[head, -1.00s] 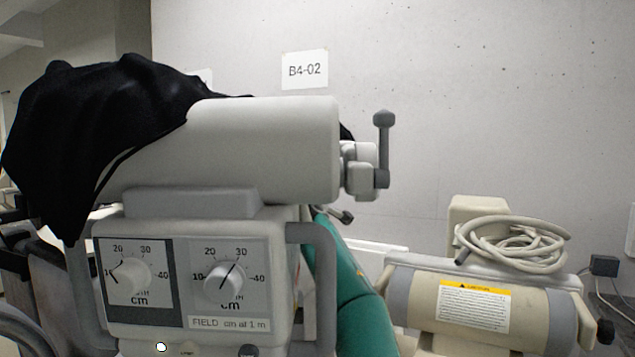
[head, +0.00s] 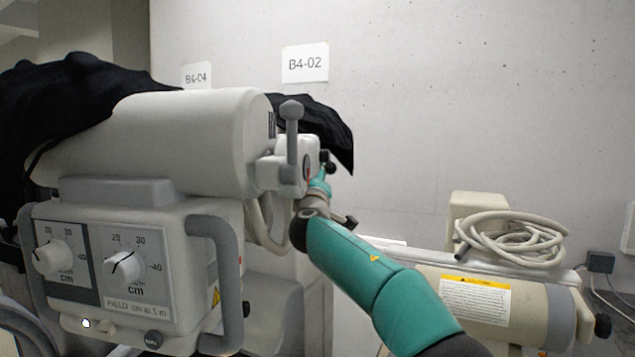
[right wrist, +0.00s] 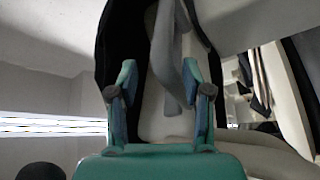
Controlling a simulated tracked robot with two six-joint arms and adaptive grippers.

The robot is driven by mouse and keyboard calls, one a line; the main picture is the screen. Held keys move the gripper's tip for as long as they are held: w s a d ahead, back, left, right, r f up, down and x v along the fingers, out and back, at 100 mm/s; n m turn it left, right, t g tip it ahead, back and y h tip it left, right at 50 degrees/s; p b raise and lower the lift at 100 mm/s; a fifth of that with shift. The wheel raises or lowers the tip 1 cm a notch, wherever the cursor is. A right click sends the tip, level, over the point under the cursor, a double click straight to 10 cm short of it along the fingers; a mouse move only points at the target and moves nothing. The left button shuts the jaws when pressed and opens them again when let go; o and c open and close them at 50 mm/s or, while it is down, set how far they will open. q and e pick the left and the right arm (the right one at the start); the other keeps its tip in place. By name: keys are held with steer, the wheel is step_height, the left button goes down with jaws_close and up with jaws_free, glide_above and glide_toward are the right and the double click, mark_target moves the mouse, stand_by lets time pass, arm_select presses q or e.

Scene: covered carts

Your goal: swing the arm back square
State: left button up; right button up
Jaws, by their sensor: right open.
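The white tube head (head: 165,140) on the cart's arm is at the left in the head view, turned at an angle. Its control box (head: 150,250) hangs below with two dials and a grey side handle (head: 228,275). A grey lever (head: 291,140) stands up at the tube's right end. My right gripper (head: 322,182) is small and partly hidden just beyond this end. In the right wrist view, its fingers (right wrist: 160,85) are open around a grey bar (right wrist: 166,55); contact cannot be told. My left gripper is not in view.
A black cover (head: 60,95) drapes the tube's left, with more black cloth (head: 318,125) behind its right end. A beige unit (head: 500,300) with a coiled hose (head: 510,240) stands at the right. Wall signs B4-02 (head: 305,63) and B6-04 (head: 196,76) hang behind.

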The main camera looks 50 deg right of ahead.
steer(key=s+a, duration=0.1)
steer(key=s, duration=0.1)
steer(key=shift+s+a, duration=0.3)
steer(key=shift+a, duration=0.1)
